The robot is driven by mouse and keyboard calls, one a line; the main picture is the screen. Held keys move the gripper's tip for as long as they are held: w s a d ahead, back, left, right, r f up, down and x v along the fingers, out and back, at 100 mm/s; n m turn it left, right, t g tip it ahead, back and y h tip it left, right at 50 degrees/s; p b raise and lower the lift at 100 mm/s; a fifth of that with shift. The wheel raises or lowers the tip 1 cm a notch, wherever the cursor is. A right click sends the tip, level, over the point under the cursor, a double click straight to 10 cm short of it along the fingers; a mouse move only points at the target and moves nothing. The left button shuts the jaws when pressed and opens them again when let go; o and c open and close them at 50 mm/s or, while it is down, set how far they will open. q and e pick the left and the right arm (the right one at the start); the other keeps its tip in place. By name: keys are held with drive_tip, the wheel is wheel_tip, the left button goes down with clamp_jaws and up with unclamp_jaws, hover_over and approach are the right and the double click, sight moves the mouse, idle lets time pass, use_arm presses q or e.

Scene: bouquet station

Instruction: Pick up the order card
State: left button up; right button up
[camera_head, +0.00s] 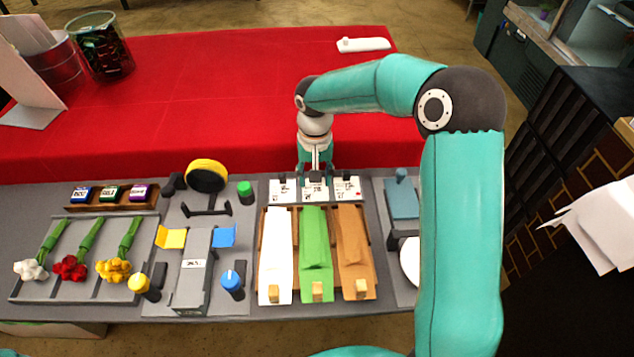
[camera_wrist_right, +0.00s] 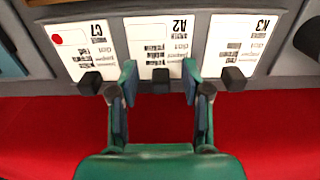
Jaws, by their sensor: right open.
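Three white order cards stand in a row at the back edge of the grey station. The middle card, A2 (camera_head: 315,193), also shows in the right wrist view (camera_wrist_right: 158,38). Card C7 (camera_wrist_right: 85,45) has a red dot and is the right one in the head view (camera_head: 348,189). Card K3 (camera_wrist_right: 238,45) is the left one in the head view (camera_head: 284,191). Each card has a black block at its edge. My right gripper (camera_wrist_right: 160,88) is open, its fingers on either side of the middle card's black block (camera_wrist_right: 160,80). Contact cannot be told. My left gripper is out of view.
Wrapping rolls in white, green (camera_head: 315,245) and brown lie before the cards. A black and yellow round item (camera_head: 206,176) stands left. Flowers (camera_head: 70,267) lie on a tray at far left. A red-covered table (camera_head: 200,90) lies behind, largely clear.

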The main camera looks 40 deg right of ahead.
drive_tip(key=shift+s, duration=0.1)
clamp_jaws()
idle(0.3)
